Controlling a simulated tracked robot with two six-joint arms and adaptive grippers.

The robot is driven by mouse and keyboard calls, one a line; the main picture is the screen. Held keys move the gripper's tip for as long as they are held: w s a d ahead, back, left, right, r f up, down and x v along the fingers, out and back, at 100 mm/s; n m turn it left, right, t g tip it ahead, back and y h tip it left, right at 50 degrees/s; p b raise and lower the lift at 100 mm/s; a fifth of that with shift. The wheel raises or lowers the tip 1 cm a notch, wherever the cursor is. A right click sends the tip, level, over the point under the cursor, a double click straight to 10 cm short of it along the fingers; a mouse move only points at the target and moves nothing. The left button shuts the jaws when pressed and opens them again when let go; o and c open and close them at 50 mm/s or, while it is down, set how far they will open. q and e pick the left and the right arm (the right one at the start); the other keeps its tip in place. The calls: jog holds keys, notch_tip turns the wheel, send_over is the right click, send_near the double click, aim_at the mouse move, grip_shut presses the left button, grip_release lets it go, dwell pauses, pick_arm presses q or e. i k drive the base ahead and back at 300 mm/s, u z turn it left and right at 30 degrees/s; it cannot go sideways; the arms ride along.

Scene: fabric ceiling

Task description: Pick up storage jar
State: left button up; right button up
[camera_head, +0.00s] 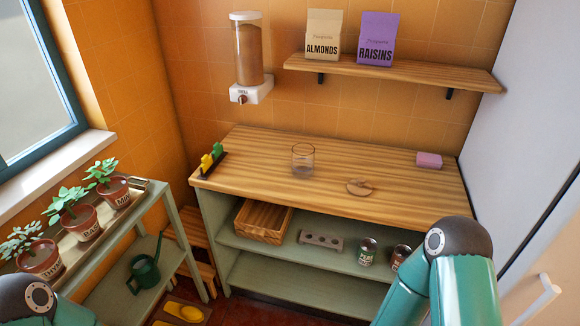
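A clear, open-topped glass jar (303,160), which looks like the storage jar, stands upright on the wooden counter (250,165) near its middle. Its lower part looks slightly darker, and I cannot tell whether anything is inside. A round wooden lid (359,187) lies flat on the counter to the right of the jar, apart from it. Parts of my teal arms show at the bottom left and bottom right corners. Neither gripper is in view, and nothing touches the jar.
A yellow and green item (212,160) stands at the counter's left end, a pink block (428,160) at the right. A wall dispenser (249,60) and a bag shelf (400,70) hang above. Cans and a wooden crate (262,222) sit below. Potted plants (80,222) stand left.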

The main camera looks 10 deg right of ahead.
aim_at(303, 161)
jog(key=u, duration=0.2)
jog(key=i, duration=1)
